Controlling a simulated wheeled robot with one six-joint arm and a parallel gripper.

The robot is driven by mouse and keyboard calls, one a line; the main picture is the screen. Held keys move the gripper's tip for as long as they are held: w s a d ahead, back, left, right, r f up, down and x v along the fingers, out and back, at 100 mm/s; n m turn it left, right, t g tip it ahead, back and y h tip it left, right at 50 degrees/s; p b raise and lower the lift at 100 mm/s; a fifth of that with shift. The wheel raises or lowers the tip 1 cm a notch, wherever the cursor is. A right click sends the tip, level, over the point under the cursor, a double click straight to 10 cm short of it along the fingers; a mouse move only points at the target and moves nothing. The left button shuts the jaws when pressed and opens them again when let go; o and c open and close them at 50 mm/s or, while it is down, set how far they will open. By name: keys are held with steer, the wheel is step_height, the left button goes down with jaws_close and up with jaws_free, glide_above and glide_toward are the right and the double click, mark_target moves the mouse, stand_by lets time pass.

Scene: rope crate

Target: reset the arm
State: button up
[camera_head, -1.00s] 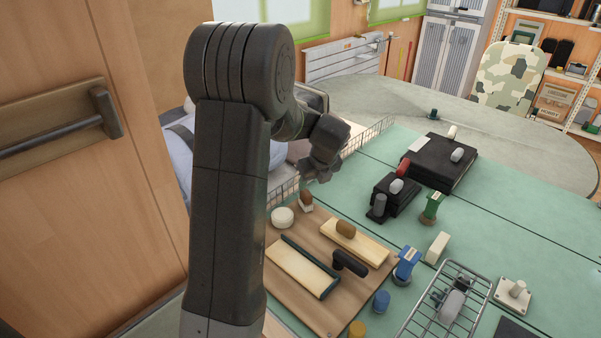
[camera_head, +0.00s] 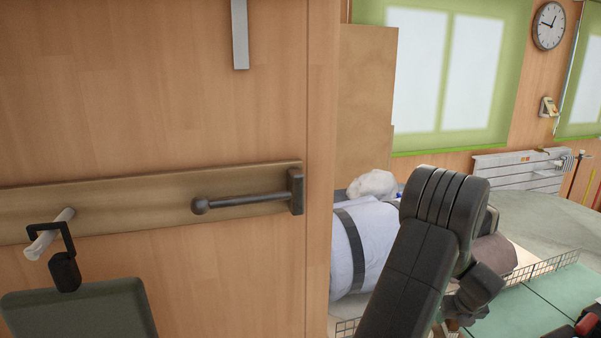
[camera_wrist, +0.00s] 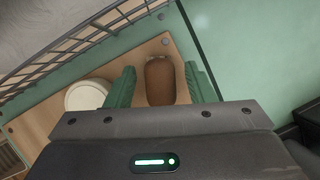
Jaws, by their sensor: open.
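My gripper (camera_wrist: 160,88) shows in the wrist view with its two green fingers apart. A brown rounded handle (camera_wrist: 160,80) shows between the fingers, over a wooden board (camera_wrist: 140,57); I cannot tell whether anything touches it. In the head view my arm is bent at the lower right, with my gripper (camera_head: 468,300) low beside the wire edge; its fingers are not clear there.
A round white object (camera_wrist: 87,95) lies left of the fingers, near a wire rail (camera_wrist: 75,52). In the head view a wooden wall with a dark handle (camera_head: 245,202) fills the left. The green table (camera_head: 530,308) is at the lower right.

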steer(key=shift+r, duration=0.45)
